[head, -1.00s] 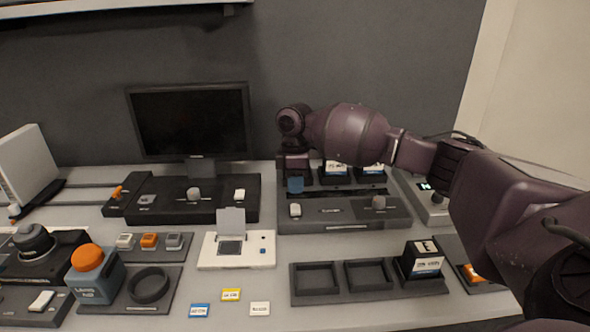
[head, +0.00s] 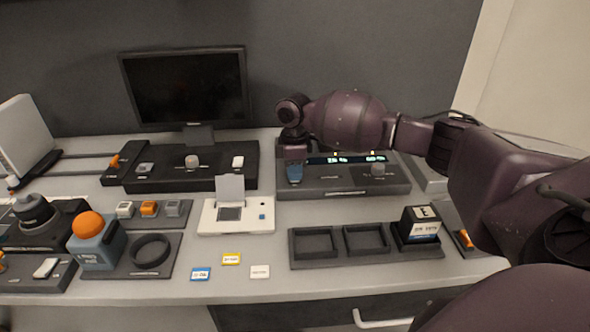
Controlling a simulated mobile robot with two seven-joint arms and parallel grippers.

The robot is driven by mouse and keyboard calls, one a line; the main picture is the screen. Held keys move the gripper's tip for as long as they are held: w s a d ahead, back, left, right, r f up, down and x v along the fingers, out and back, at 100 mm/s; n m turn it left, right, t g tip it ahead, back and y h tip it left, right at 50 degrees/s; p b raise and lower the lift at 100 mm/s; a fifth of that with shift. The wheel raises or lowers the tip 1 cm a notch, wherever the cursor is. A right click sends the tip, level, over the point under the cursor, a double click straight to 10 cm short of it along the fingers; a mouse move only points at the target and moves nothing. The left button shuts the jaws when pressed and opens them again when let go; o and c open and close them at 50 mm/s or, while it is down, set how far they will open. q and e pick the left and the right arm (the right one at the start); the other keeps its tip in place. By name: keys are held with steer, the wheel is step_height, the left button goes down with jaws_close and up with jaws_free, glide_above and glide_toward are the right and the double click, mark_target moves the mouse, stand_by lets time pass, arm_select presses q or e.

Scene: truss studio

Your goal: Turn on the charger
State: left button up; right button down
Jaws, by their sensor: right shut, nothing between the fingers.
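The charger (head: 335,187) is a dark grey unit at the back right of the bench. Its display strip (head: 345,160) is lit with pale digits, and small orange lights glow above it. A grey knob (head: 377,170) sits at its front right. My right gripper (head: 294,174) points down at the charger's front left, shut and empty, with bluish fingertips. It hides the white switch there, so whether they touch cannot be told. My right arm covers the charger's back part and the batteries in it. My left gripper is not in view.
A three-bay tray (head: 340,262) in front of the charger holds one battery (head: 420,224) in its right bay. A white device with a raised lid (head: 236,216) stands to the left. A monitor (head: 185,88) stands behind. Small labelled cards lie near the bench's front edge.

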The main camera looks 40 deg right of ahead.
stand_by(0.3)
steer(key=shift+w+d, duration=0.1)
steer(key=shift+w+d+r, duration=0.3)
steer(key=shift+w+r, duration=0.05)
steer(key=shift+w, duration=0.15)
step_height(320, 180, up, 3)
steer(key=p, duration=0.3)
steer(key=shift+s+a+r, duration=0.15)
steer(key=shift+r, duration=0.05)
steer(key=shift+s+r+p, duration=0.1)
steer(key=shift+r+p, duration=0.55)
steer(key=shift+p, duration=0.1)
step_height(320, 180, up, 9)
steer(key=s, duration=0.1)
steer(key=shift+a, duration=0.3)
